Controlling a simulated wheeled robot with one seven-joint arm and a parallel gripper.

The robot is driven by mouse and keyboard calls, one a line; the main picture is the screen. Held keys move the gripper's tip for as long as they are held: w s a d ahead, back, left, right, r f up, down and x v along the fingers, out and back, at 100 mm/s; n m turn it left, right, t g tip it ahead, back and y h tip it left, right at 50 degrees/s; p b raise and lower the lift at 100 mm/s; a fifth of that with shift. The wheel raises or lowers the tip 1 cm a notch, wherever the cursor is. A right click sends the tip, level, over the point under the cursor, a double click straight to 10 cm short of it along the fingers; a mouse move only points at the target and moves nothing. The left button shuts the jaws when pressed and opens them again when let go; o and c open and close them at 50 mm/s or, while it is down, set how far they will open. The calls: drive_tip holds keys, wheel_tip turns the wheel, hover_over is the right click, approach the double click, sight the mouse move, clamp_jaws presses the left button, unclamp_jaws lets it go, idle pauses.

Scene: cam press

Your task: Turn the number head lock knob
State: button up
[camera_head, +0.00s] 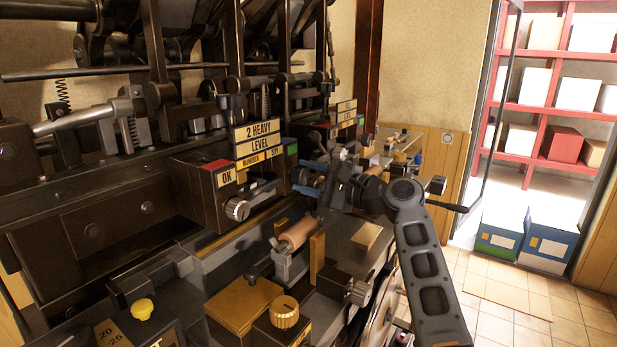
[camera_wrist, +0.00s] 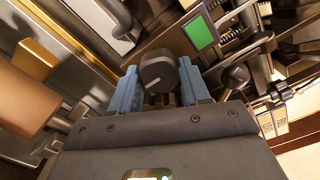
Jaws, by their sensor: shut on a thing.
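The dark round knob (camera_wrist: 158,70) with a short pale mark on its face sits between the two blue fingers of my gripper (camera_wrist: 158,84) in the wrist view. The fingers lie on either side of it and are shut on it. In the head view, my gripper (camera_head: 308,180) reaches in from the right to the front of the press, just below the green square panel (camera_head: 291,148). The dark knob (camera_head: 301,176) is small there and partly hidden by the fingers. The number head plate (camera_head: 262,155) is to the left of the gripper.
A silver knob (camera_head: 237,209) is on the box marked OK. A wooden roller (camera_head: 295,233) lies below my gripper; it is also at the left of the wrist view (camera_wrist: 25,97). A black ball-ended lever (camera_wrist: 234,77) stands close right of the fingers. Open floor is at right.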

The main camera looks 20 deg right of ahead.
drive_tip(key=shift+d+m, duration=0.15)
drive_tip(key=shift+m, duration=0.25)
drive_tip(key=shift+f, duration=0.1)
drive_tip(key=o, duration=1.1)
drive_tip(key=shift+c, duration=0.2)
drive_tip(key=b+v, duration=0.1)
drive_tip(key=v, duration=0.6)
drive_tip(key=shift+s+b, duration=0.3)
drive_tip(key=shift+b, duration=0.05)
drive_tip(key=shift+d, duration=0.2)
